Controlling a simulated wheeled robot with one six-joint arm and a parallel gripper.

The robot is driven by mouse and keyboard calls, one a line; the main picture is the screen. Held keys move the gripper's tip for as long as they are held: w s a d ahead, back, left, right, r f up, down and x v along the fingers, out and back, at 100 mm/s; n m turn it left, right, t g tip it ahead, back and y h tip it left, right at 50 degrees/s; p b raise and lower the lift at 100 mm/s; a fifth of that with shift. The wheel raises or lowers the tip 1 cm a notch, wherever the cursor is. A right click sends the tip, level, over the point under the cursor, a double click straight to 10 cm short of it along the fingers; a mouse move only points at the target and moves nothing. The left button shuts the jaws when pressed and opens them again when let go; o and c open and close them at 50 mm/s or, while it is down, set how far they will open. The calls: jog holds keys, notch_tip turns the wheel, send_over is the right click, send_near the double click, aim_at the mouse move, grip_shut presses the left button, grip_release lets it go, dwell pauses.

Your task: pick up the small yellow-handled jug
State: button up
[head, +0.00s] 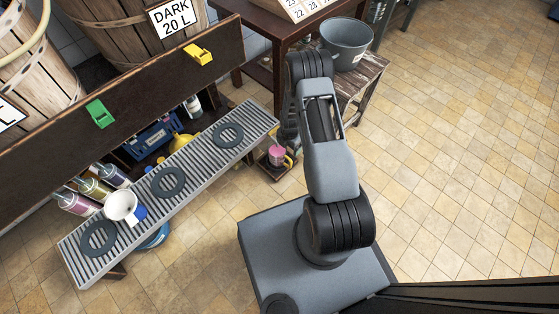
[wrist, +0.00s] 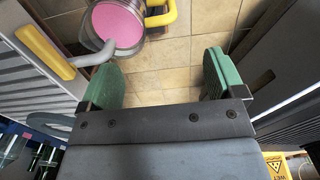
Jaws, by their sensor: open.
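The small jug (head: 277,155) holds something pink and is low down, just past the right end of the slatted rack in the head view. In the wrist view the jug (wrist: 118,25) is at the top, left of centre, seen from above. Its yellow handle (wrist: 160,16) sticks out to the right and is partly cut off by the top edge. My gripper (wrist: 160,82) is open and empty, with green pads on its two fingers. The jug lies ahead of the fingertips, not between them. In the head view my arm largely hides the gripper.
A grey bucket (head: 346,43) stands on a wooden stool (head: 362,78) behind my arm. A yellow bar (wrist: 44,48) lies left of the jug. Tiled floor at right is clear.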

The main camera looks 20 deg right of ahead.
aim_at(288, 158)
notch_tip(288, 158, down, 8)
jog(key=b, duration=0.2)
jog(key=shift+b, duration=0.35)
notch_tip(288, 158, down, 5)
jog(key=b, duration=0.3)
jog(key=shift+f, duration=0.1)
grip_shut()
dwell(0.4)
jog(key=shift+r, duration=0.25)
jog(key=shift+r+p, duration=0.55)
jog(key=shift+r, duration=0.2)
jog(key=s+d+p, duration=0.2)
jog(key=s+d, duration=0.1)
jog(key=s, duration=0.5)
jog(key=s+d+p, duration=0.3)
jog(key=s+d, duration=0.1)
jog(key=s, duration=0.4)
jog(key=shift+d+p, duration=0.15)
jog(key=shift+p, duration=0.2)
